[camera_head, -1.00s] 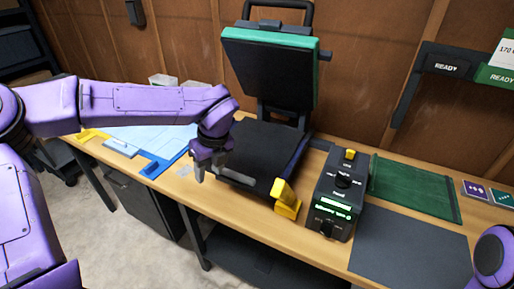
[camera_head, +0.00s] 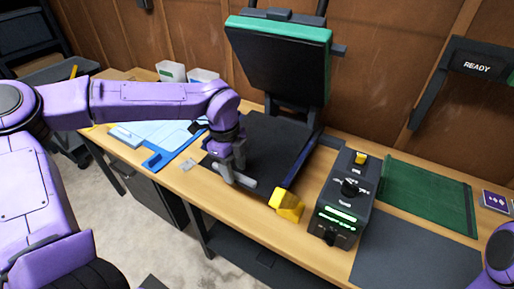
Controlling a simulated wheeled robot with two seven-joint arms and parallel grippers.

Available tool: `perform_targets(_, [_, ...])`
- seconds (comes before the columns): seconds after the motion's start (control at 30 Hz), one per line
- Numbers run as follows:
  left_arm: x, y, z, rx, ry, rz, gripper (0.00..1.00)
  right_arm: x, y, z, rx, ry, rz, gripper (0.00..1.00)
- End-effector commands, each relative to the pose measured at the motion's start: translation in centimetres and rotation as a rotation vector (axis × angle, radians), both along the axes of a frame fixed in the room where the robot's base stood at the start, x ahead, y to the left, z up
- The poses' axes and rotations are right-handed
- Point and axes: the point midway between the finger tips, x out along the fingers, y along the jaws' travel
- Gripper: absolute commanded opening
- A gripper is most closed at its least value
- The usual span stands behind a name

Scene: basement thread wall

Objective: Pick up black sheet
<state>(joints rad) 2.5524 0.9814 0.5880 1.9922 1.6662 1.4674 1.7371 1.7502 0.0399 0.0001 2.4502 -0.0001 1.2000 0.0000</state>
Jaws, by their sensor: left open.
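A black sheet-like surface (camera_head: 268,138) lies flat on the lower bed of the open heat press. I cannot tell whether it is a loose sheet or the bed itself. My left gripper (camera_head: 236,180) is open and points down at the bed's front left edge, with no object visible between its fingers. I cannot tell whether the fingers touch the bed. The gripper and forearm hide part of the bed's left side. My right gripper is out of view; only a purple part of my right arm shows at the lower right.
The press's raised upper plate (camera_head: 280,62) has a green edge. A yellow block (camera_head: 287,205) stands at the bed's front right corner. A black control box (camera_head: 342,205), green mat (camera_head: 428,192) and dark grey mat (camera_head: 412,255) lie further right. A blue board (camera_head: 160,158) lies left.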

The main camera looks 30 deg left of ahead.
Motion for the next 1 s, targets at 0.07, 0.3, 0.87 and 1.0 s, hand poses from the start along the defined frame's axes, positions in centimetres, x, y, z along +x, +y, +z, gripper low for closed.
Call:
perform_targets(0.07, [-0.1,0.1,-0.2,-0.001,-0.001,0.000,0.48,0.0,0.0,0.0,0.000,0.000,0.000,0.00])
perform_targets(0.3, [-0.4,0.5,-0.1,-0.006,-0.003,0.000,0.12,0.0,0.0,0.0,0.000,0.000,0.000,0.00])
perform_targets(0.87, [-0.3,0.5,0.9,-0.006,-0.004,-0.001,0.00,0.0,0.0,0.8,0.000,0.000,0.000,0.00])
perform_targets(1.0, [-0.3,0.4,2.2,-0.006,-0.004,-0.003,0.00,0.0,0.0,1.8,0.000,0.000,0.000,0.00])
